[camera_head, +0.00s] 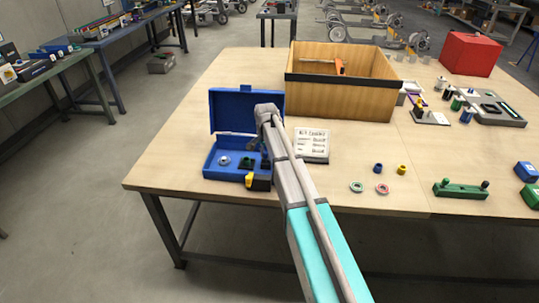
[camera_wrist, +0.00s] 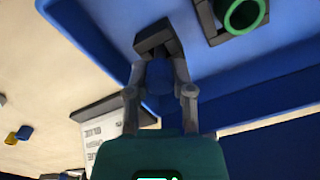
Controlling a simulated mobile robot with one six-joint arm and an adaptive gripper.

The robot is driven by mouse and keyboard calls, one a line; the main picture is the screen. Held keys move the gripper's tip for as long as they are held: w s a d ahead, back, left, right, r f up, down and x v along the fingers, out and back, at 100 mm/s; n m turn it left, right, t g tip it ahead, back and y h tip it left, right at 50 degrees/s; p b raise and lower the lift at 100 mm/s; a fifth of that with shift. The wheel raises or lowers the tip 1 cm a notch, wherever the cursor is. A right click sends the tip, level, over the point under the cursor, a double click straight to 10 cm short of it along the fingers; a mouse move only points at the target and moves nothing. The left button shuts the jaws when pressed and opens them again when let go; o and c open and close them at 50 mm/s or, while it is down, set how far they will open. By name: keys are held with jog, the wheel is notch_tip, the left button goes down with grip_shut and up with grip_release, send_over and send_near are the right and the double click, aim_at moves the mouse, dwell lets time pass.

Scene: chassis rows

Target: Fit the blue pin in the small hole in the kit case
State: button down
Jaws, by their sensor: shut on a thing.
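My gripper (camera_wrist: 161,78) is shut on the blue pin (camera_wrist: 159,76), which shows between its two grey fingers in the wrist view. The pin's far end is at a small black square holder (camera_wrist: 153,38) on the blue floor of the kit case (camera_wrist: 110,18). I cannot tell whether the pin's tip is inside the hole or just above it, as the pin and fingers hide it. In the head view the kit case (camera_head: 242,104) stands open with its lid up at the back, and my arm covers its right part.
A white printed card (camera_head: 312,143) and a wooden bin (camera_head: 342,98) stand nearby. A black-and-yellow block (camera_head: 259,182) is at the case's front.

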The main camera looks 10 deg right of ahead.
jog(key=shift+f, duration=0.15)
jog(key=shift+c, duration=2)
grip_release()
jog(key=shift+w, duration=0.1)
